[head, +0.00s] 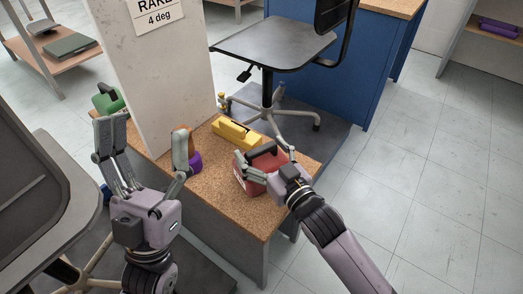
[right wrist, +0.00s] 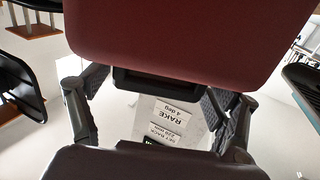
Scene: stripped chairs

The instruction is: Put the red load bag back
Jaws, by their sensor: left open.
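The red load bag (head: 256,183) is at the right part of the cork-topped bench (head: 265,222), with a dark top part facing my right arm. My right gripper (head: 265,163) has its fingers on either side of the bag. In the right wrist view the bag (right wrist: 180,40) fills the top, and its black handle (right wrist: 160,82) lies between the fingers (right wrist: 158,100). Whether they press on it is unclear, and so is whether the bag rests on the bench. My left gripper (head: 145,148) is open and empty, in front of the bench's left part.
A yellow bag (head: 236,132), a purple object (head: 195,163) and a green bag (head: 108,99) are on or by the bench. A tall panel (head: 162,80) labelled RAKE 4 deg stands at its back. A stripped chair (head: 275,45) stands behind; another (head: 35,190) is at left. Floor at right is clear.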

